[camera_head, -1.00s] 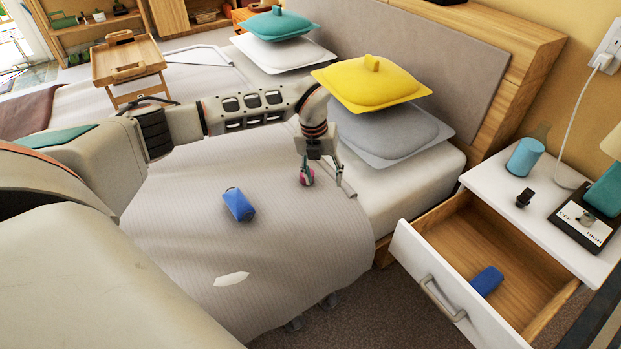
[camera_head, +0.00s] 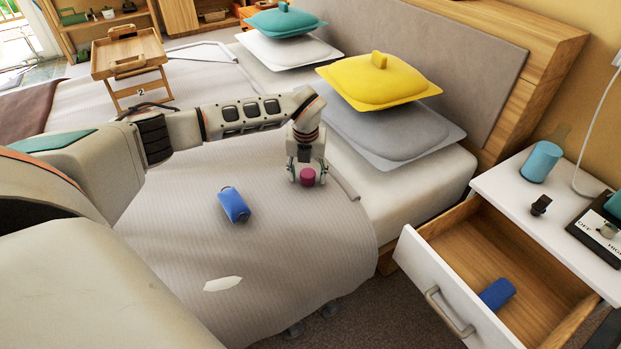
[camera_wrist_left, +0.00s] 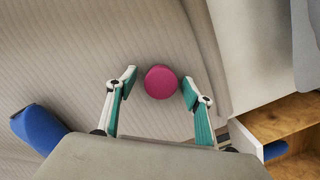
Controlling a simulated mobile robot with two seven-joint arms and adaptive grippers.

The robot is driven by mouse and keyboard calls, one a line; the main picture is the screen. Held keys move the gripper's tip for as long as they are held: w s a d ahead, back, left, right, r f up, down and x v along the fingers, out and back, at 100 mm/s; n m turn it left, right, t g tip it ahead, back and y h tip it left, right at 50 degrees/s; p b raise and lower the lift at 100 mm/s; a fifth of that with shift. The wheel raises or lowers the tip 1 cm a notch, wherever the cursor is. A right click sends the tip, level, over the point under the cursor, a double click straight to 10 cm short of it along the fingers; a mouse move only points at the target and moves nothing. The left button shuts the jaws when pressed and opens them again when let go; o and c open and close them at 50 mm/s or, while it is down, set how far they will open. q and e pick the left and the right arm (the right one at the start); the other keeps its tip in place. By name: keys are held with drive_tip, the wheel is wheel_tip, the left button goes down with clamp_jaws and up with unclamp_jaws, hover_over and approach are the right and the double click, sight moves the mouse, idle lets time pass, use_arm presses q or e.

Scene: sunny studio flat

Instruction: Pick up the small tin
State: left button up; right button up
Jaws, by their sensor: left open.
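The small tin is a round magenta-pink object (camera_head: 307,176) on the bed. It also shows in the left wrist view (camera_wrist_left: 161,82), with a flat round top. My left gripper (camera_head: 306,180) is above the bed at the tin. In the left wrist view my left gripper (camera_wrist_left: 156,84) is open, with one finger on each side of the tin and a gap to each. The fingers do not visibly touch it. My right gripper is in neither view.
Another blue cylinder (camera_head: 497,293) lies in the open drawer (camera_head: 470,240). Stacked cushions, the top one yellow (camera_head: 378,79), are behind the gripper. A white flat piece (camera_head: 222,284) lies nearer on the bed.

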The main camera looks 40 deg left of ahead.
use_arm(q)
drive_tip(key=shift+r, duration=0.35)
drive_tip(key=c, duration=1.2)
